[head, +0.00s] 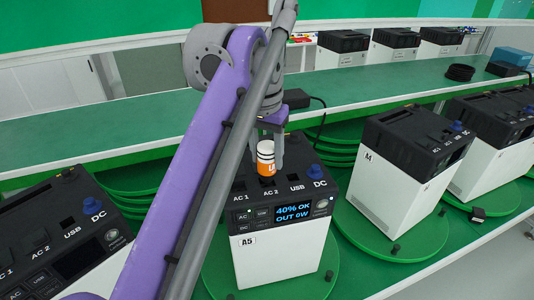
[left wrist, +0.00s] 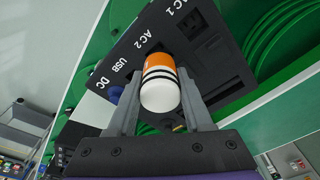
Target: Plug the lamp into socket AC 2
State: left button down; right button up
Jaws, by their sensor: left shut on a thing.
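The lamp plug (head: 266,150), orange with a white, black-striped top and part of a label starting "LA", is held upright in my left gripper (head: 268,160). It is at the AC 2 position on top of the power unit marked A5 (head: 278,250), whose screen reads "40% OK, OUT 0W". In the left wrist view the plug (left wrist: 160,92) sits between both fingers, over the socket beside the AC 2 label (left wrist: 142,49). The plug hides the socket, so I cannot tell how deep it sits. My right gripper is not in view.
A5 stands on a green turntable (head: 325,277). Another unit is at lower left.

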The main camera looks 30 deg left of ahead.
pick_arm(q)
jog(key=shift+f+b, duration=0.5)
jog(key=shift+f, duration=0.8)
dwell(0.4)
jog(key=shift+c, duration=1.1)
grip_release()
